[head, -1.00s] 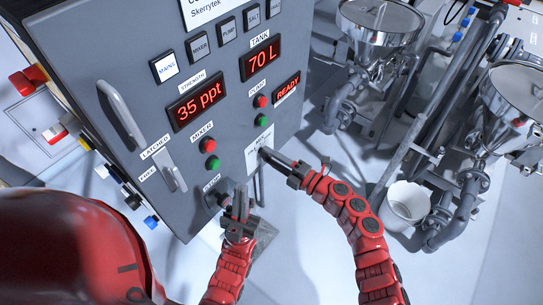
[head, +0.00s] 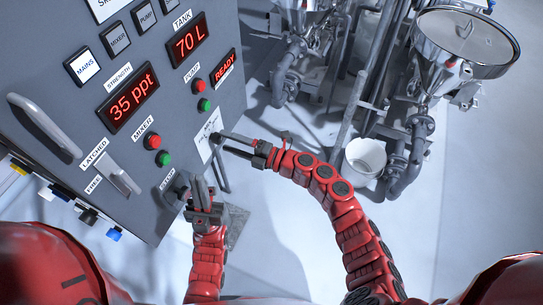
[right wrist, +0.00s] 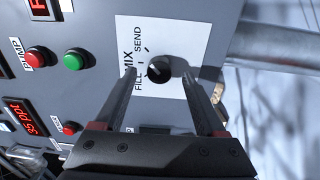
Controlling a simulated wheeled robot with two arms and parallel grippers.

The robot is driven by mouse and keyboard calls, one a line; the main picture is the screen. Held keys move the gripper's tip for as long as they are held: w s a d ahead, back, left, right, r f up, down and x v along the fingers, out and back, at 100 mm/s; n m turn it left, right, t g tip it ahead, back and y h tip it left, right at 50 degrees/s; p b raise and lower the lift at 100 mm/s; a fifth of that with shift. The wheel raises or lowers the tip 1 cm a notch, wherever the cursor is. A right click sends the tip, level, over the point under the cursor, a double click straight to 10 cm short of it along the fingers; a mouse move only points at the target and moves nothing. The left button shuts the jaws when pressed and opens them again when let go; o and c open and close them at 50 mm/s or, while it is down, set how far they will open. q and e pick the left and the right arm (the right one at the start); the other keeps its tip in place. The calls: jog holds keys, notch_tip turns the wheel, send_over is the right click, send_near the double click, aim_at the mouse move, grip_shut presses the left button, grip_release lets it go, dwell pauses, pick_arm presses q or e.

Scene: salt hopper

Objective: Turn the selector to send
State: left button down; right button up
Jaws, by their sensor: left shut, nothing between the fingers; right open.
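The selector (right wrist: 158,68) is a small black knob on a white plate (right wrist: 130,32) marked FILL, MIX and SEND, in the right wrist view. I cannot tell for sure which mark it points at. My right gripper (right wrist: 160,82) is open, its two fingers to either side of the knob in the picture; contact is unclear. In the head view this gripper (head: 222,142) reaches the plate (head: 208,132) from the right and partly hides the knob. My left gripper (head: 200,188) is shut and empty, below the plate, close to the panel's lower edge.
The grey panel (head: 60,115) has red and green pump and mixer buttons, displays reading 35 ppt, 70 L and READY, and a large handle (head: 42,125). A dark knob (head: 180,190) sits beside my left gripper. Steel hoppers (head: 465,40), pipes and a white bucket (head: 366,155) stand right.

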jog(key=b+v, duration=0.3)
jog(key=v, duration=1.2)
jog(key=shift+b, duration=0.3)
jog(key=shift+s+f, duration=0.1)
